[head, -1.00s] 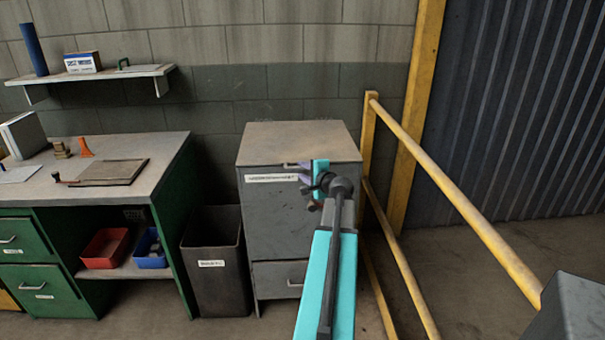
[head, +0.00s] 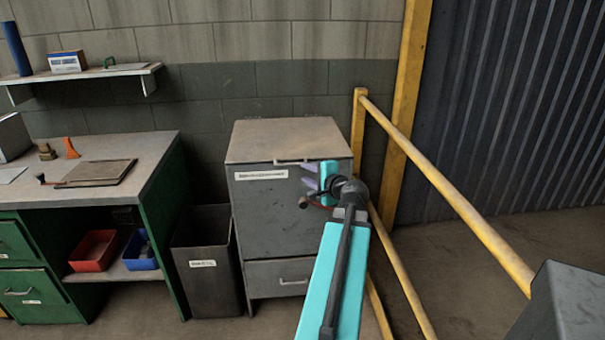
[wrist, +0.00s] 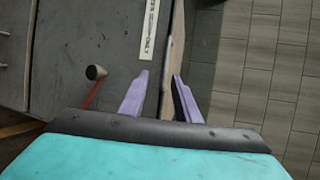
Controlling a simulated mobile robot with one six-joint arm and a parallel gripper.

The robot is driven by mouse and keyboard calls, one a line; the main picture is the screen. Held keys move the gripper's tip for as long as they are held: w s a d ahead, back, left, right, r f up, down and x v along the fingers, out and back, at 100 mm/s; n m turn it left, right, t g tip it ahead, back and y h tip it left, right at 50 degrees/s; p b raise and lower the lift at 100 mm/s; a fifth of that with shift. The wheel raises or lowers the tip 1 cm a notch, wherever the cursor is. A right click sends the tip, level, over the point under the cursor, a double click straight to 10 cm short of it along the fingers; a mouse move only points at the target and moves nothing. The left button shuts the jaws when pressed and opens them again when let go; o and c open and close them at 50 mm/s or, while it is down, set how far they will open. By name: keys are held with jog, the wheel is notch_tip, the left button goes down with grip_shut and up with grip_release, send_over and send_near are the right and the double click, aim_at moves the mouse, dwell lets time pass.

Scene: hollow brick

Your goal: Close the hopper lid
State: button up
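The hopper looks like a grey metal cabinet (head: 265,215) with a flat worn lid (head: 285,137) on top. The lid looks nearly level; I cannot tell whether it is fully down. A thin bar handle (head: 293,161) runs along its front edge. My gripper (head: 312,177) is at the upper right of the cabinet's front, just below the lid edge. In the wrist view, its purple fingers (wrist: 158,92) are apart, with the pale lid edge (wrist: 171,60) seen between them. Contact cannot be told.
A dark-knobbed red lever (wrist: 95,73) sticks out from the cabinet front beside my gripper. A yellow railing (head: 445,190) stands to the right. A dark bin (head: 208,265) and a green workbench (head: 160,215) are to the left.

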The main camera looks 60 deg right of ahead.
jog(key=shift+v, duration=1.7)
